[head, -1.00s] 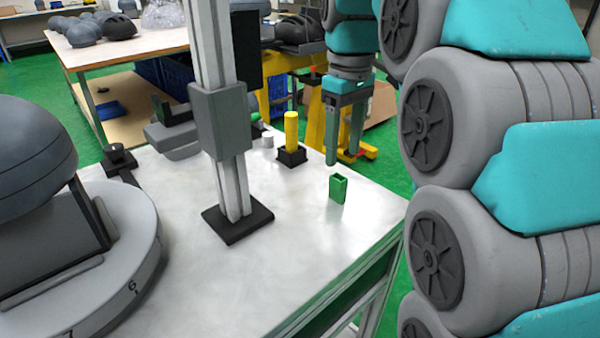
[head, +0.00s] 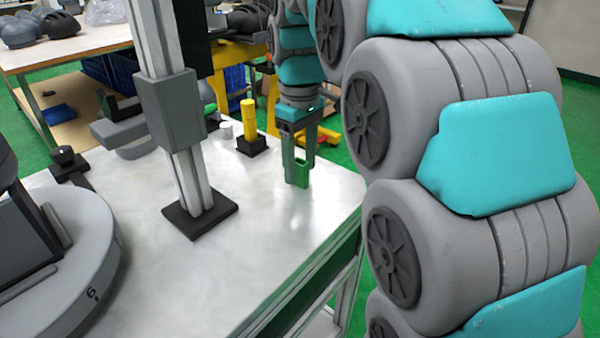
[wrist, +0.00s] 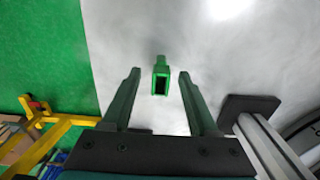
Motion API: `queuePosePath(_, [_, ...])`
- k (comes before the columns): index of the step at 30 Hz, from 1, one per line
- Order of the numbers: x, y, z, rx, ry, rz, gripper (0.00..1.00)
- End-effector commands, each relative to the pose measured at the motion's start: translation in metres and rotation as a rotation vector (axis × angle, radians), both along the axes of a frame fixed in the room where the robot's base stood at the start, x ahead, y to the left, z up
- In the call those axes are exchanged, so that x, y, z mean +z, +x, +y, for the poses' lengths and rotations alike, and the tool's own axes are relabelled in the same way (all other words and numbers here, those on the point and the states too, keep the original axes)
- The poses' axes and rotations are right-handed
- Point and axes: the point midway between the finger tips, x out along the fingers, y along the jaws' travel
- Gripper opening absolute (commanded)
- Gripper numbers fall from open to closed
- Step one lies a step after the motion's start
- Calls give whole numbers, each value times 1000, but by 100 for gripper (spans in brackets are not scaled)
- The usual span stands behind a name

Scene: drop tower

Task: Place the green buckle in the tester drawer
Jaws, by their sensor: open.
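In the wrist view the green buckle (wrist: 161,82) shows centred between the open fingertips of my gripper (wrist: 159,75), with a gap on each side. I cannot make out whether the fingers reach down around it. I cannot pick out a tester drawer with certainty in either view.
A metal column on a black foot (head: 199,218) stands left of my gripper. A yellow post (head: 248,118) in a black base stands behind the buckle. A grey turntable (head: 70,255) is at the left. The table (head: 255,225) is clear in front of the buckle.

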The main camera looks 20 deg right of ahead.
Motion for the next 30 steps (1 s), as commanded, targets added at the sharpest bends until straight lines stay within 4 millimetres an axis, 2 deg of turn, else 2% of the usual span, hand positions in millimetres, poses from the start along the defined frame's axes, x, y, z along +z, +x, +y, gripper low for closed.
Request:
queuePosePath(7, [-2, 0, 0, 0, 1, -1, 60])
queuePosePath(23, [-2, 0, 0, -1, 1, 1, 2])
queuePosePath(30, [-2, 0, 0, -1, 1, 1, 0])
